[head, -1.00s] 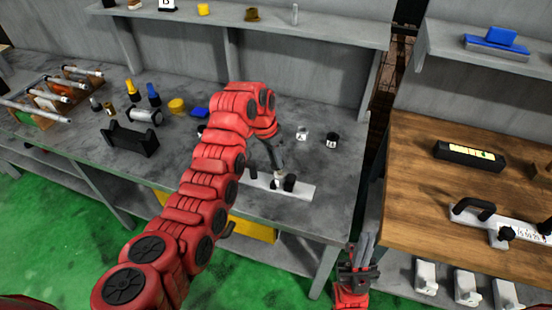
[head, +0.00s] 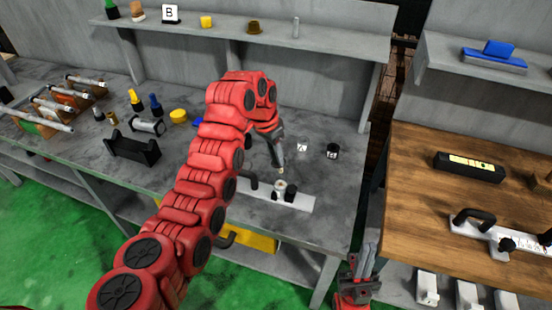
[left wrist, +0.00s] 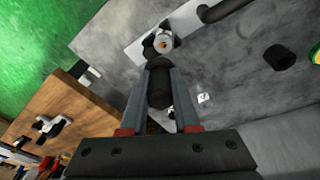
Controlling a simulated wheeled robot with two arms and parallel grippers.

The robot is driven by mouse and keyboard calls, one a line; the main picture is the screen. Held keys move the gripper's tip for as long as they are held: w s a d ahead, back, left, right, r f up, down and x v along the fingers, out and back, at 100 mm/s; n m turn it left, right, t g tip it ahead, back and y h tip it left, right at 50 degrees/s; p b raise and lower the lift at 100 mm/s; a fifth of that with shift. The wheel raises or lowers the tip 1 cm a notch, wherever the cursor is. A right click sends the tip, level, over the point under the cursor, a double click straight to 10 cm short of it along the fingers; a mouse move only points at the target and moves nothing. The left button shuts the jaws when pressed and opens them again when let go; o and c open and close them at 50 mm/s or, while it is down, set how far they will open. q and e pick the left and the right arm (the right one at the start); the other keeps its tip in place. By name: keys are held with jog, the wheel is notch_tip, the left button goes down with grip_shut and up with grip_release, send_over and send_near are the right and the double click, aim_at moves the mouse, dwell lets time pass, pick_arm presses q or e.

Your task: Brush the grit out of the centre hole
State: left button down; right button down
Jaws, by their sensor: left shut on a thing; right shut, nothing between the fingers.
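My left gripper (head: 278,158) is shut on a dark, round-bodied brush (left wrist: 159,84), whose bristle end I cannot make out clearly. The pale round workpiece (head: 280,186) stands in a dark holder on the white plate (head: 303,202). In the left wrist view, the workpiece (left wrist: 163,42) shows an orange-brown spot at its centre. The brush is just above the workpiece in the head view, apparently apart from it. My right gripper (head: 367,262) is shut and empty, low in front of the gap between the benches.
The plate has a black handle (head: 247,181) and a dark knob (head: 291,194). A black cradle (head: 132,146) and bottles stand left. A wooden bench (head: 408,180) is at right.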

aim_at(279, 170)
dwell(0.4)
pick_arm(q)
jog(key=f+b, duration=0.1)
jog(key=f+y+b, duration=0.1)
jog(key=f, duration=0.1)
jog(key=shift+d, duration=0.4)
jog(key=shift+w+d+f+y+b, duration=0.1)
jog(key=shift+d+f+y+b, duration=0.05)
jog(key=shift+f+y+b, duration=0.3)
jog(key=shift+w+d+f+y+b, duration=0.1)
jog(key=shift+d+f+y+b, duration=0.1)
jog(key=shift+f, duration=0.55)
jog(key=shift+f, duration=0.35)
jog(key=shift+s+a, duration=0.2)
jog(key=shift+a, duration=0.1)
jog(key=shift+f+b, duration=0.1)
jog(key=shift+b, duration=0.25)
